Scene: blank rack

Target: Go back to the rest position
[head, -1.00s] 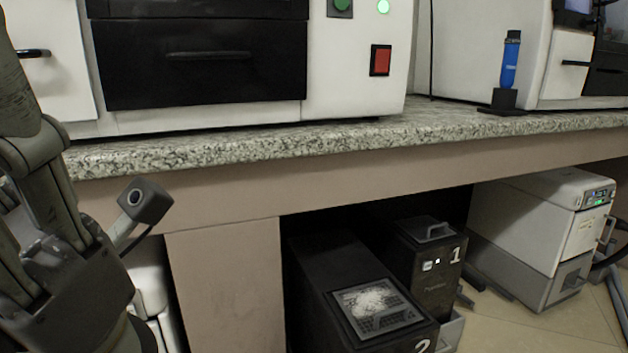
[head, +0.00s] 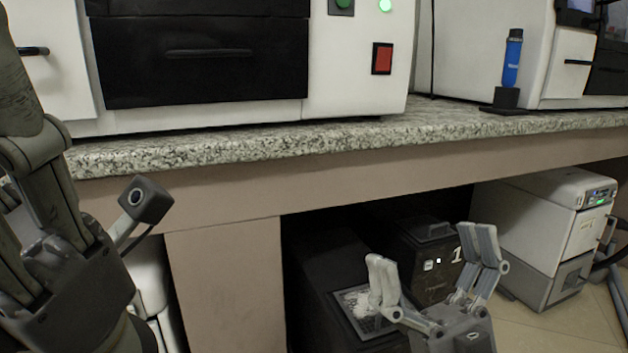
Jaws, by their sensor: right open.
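My right gripper (head: 432,278) shows at the lower right in the head view. Its two grey fingers point up and stand wide apart, with nothing between them. It is in front of the black boxes under the bench and hides part of them. My left arm and wrist, with a small camera block, fill the left edge. The left gripper's fingertips are not clearly visible, so I cannot tell its state.
A granite bench top (head: 300,143) runs across the view. A white machine (head: 345,95) with black drawers stands on it, and a blue tube (head: 512,62) is in a black holder (head: 504,99). Below are black boxes (head: 325,265) and a white unit (head: 540,225) on the floor.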

